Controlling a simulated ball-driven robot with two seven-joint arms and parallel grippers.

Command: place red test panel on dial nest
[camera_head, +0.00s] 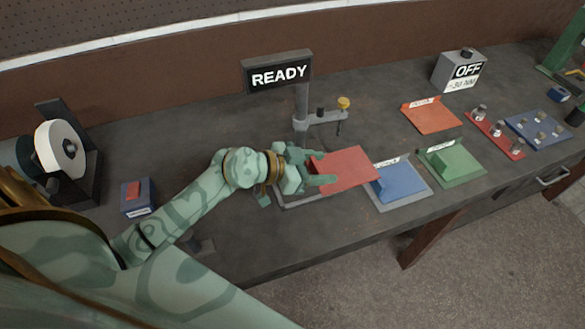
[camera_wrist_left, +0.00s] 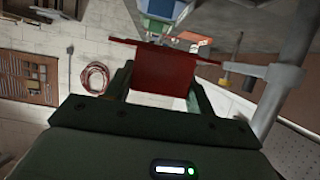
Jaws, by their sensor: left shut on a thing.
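The red test panel (camera_head: 346,169) is a flat red plate in the grip of my left gripper (camera_head: 318,168), at the middle of the bench. In the left wrist view the red panel (camera_wrist_left: 150,68) sits between the fingers of the left gripper (camera_wrist_left: 160,85). The dial nest appears to be the grey frame (camera_head: 292,205) under the gripper and panel, by the post with the READY sign (camera_head: 277,75). The panel and gripper hide most of it. I cannot tell whether the panel touches it. My right gripper is not in view.
A dial indicator arm (camera_head: 322,118) with a yellow knob stands just behind the panel. A blue panel (camera_head: 402,181), a green panel (camera_head: 452,161) and an orange panel (camera_head: 431,116) lie to the right. A grinding wheel (camera_head: 62,150) and a small blue box (camera_head: 137,198) are at left.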

